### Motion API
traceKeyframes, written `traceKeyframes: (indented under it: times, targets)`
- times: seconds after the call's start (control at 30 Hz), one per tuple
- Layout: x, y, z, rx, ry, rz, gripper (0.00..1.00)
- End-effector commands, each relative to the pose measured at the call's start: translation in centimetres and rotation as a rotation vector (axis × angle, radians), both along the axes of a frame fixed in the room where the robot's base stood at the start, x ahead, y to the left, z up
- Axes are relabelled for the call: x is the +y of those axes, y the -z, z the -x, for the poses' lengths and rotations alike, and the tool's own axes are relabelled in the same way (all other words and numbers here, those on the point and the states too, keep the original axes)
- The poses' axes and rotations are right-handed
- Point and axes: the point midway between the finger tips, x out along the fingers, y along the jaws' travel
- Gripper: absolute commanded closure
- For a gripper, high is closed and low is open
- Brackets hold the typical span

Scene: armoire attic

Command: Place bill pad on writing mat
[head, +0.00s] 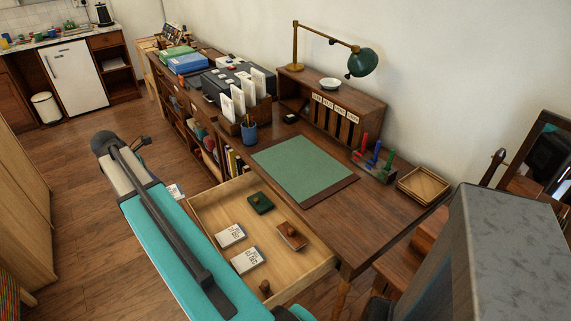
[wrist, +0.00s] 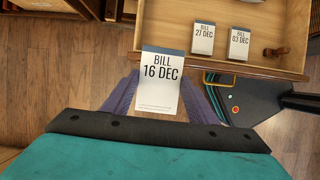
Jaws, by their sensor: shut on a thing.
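A bill pad marked 16 DEC (wrist: 161,85) is white with a dark blue top band. My gripper (wrist: 160,102) is shut on it, with a purple-grey finger at each side. In the head view only a small white part of the pad (head: 175,191) shows beside my arm, left of the open drawer; my fingers are mostly hidden there. The writing mat (head: 303,167) is a green rectangle with brown end strips on the desk. Its surface is bare. The held pad is apart from it, to its left.
The open drawer (head: 204,208) holds bill pads marked 27 DEC (wrist: 203,38) and 03 DEC (wrist: 240,43), a green item (head: 260,203) and a brown stamp-like item (head: 291,236).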

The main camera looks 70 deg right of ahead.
Motion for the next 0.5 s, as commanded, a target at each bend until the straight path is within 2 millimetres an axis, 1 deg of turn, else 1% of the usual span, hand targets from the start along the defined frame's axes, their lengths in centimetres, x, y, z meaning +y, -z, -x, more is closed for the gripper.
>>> traceKeyframes:
  times: [0.03,0.1,0.27,0.5]
  targets:
    - [-1.6,0.0,1.0,0.000,0.004,0.000,0.70]
    - [-3.5,0.0,2.2,0.000,0.002,0.000,0.70]
    - [-7.6,0.2,5.0,-0.001,0.000,0.001,0.70]
    - [-13.3,0.5,9.8,0.000,-0.005,0.000,0.70]
